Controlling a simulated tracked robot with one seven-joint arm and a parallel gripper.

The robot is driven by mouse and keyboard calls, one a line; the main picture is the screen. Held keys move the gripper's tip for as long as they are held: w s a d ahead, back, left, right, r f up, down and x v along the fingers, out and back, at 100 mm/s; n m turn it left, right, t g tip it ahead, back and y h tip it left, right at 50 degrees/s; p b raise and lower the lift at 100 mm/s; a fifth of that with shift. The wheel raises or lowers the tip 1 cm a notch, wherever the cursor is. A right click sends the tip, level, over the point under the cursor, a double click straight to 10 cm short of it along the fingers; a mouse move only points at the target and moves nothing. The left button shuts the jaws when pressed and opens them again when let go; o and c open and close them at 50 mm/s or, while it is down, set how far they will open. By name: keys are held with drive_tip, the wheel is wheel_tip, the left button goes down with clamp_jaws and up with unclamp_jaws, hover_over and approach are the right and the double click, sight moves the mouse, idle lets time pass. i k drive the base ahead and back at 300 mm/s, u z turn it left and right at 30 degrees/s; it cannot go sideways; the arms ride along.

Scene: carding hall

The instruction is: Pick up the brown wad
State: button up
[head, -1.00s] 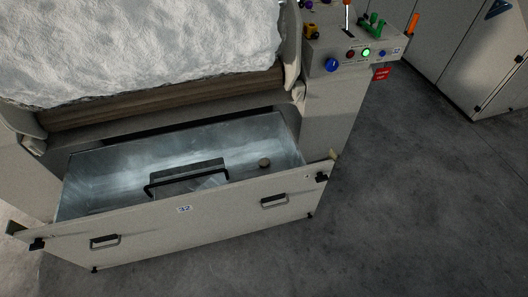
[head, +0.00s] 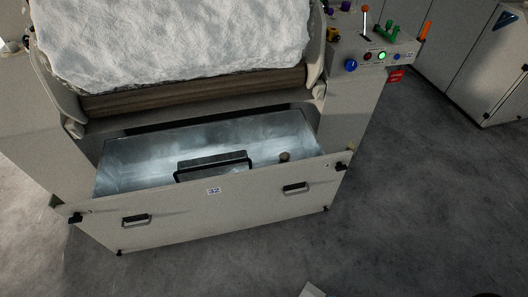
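A small brownish lump, which looks like the brown wad (head: 284,157), sits in the right part of the open metal drawer (head: 145,160). It is close behind the drawer's front panel (head: 225,213), which may hide its lower part. It is too small to make out its texture. My gripper is not recognisable in the head view.
A black-handled piece (head: 213,164) stands in the drawer, left of the lump. White fibre (head: 170,40) lies on the roller above. A control box (head: 372,58) with levers and buttons is at upper right. Grey floor (head: 420,190) is clear at right. A pale object (head: 312,291) shows at the bottom edge.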

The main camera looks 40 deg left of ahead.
sight(285, 156)
drive_tip(key=z, duration=0.05)
drive_tip(key=i, duration=0.15)
drive_tip(key=u, duration=2.1)
drive_tip(key=i, duration=1)
drive_tip(key=z, duration=0.3)
